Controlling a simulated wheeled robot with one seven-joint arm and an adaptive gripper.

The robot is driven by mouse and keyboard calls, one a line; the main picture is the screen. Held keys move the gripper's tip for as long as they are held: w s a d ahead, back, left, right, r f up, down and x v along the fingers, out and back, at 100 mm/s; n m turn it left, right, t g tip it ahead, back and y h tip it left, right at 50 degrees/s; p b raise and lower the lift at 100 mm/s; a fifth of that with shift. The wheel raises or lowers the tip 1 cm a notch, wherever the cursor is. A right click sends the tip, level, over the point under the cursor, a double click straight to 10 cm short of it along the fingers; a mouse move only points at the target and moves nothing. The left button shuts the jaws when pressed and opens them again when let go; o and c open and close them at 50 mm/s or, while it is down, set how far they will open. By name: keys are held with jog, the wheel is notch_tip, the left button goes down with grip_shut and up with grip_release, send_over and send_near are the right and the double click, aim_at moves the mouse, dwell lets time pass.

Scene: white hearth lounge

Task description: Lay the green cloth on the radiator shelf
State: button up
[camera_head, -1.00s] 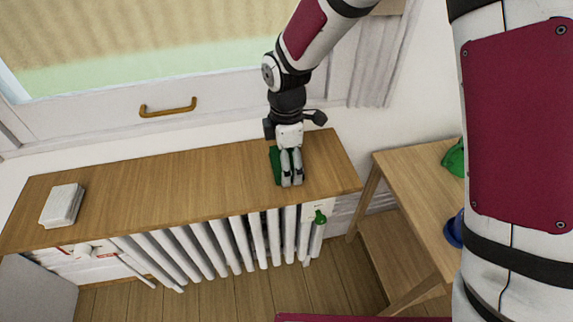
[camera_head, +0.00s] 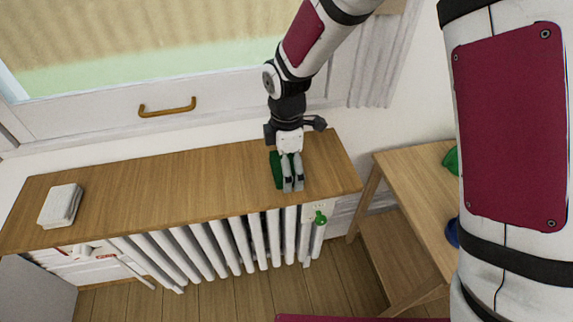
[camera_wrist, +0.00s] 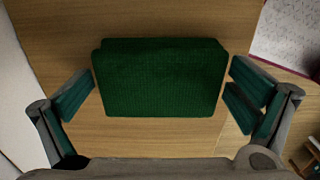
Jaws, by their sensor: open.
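The green cloth (camera_wrist: 160,80) is a folded rectangular pad lying on the wooden radiator shelf (camera_head: 150,195). In the head view the cloth (camera_head: 276,170) shows near the shelf's right end, partly hidden behind my gripper (camera_head: 291,184). In the wrist view my gripper (camera_wrist: 165,98) is open, with one finger on each side of the cloth. A narrow strip of wood shows between the cloth and the left finger; the right fingers are very close to its edge, and I cannot tell whether they touch.
A stack of white cloths or papers (camera_head: 61,205) lies on the shelf's left part. The shelf's middle is clear. A white radiator (camera_head: 215,245) with a green-capped valve (camera_head: 320,218) is below. A wooden side table (camera_head: 405,190) at right holds a green object (camera_head: 451,160) and a blue object (camera_head: 452,233).

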notch_tip(320, 180, up, 12)
jog(key=p, duration=0.2)
jog(key=shift+r, duration=0.15)
jog(key=s+d+r+m+t, duration=0.1)
jog(key=s+d+r+m, duration=1)
jog(key=d, duration=0.4)
jog(key=s+d+m, duration=0.3)
jog(key=s+m, duration=0.2)
jog(key=s, duration=0.4)
jog(key=s+d+r+m, duration=0.1)
jog(key=s+d+m, duration=0.3)
jog(key=s, duration=0.5)
jog(key=shift+r+m+t, duration=0.15)
jog(key=shift+m+t, duration=0.15)
jog(key=shift+m, duration=0.3)
jog(key=shift+s, duration=0.1)
